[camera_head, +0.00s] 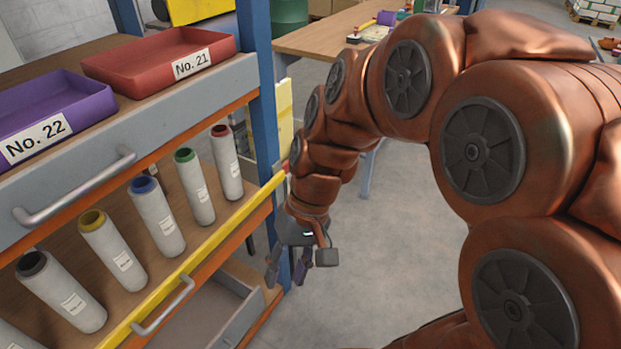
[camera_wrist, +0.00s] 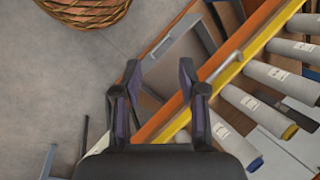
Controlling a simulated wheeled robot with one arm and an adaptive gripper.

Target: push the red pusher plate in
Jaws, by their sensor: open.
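I cannot make out a red pusher plate in either view. A small patch of red shows beside my forearm near the rack's blue post, too small to identify. My gripper (camera_head: 287,276) hangs fingers-down in front of the rack's right end, over the floor. In the wrist view its two dark fingers (camera_wrist: 160,68) stand apart with nothing between them. Past them are the rack's orange and yellow edges and a grey open drawer (camera_wrist: 178,62). The drawer also shows low in the head view (camera_head: 203,312).
The rack holds a red tray (camera_head: 150,62) marked No. 21, a purple tray (camera_head: 45,105) marked No. 22, and several pale rolls with coloured ends (camera_head: 157,220). A wooden table (camera_head: 310,42) stands behind. A wicker basket (camera_wrist: 88,12) sits on the floor. Floor right of the rack is open.

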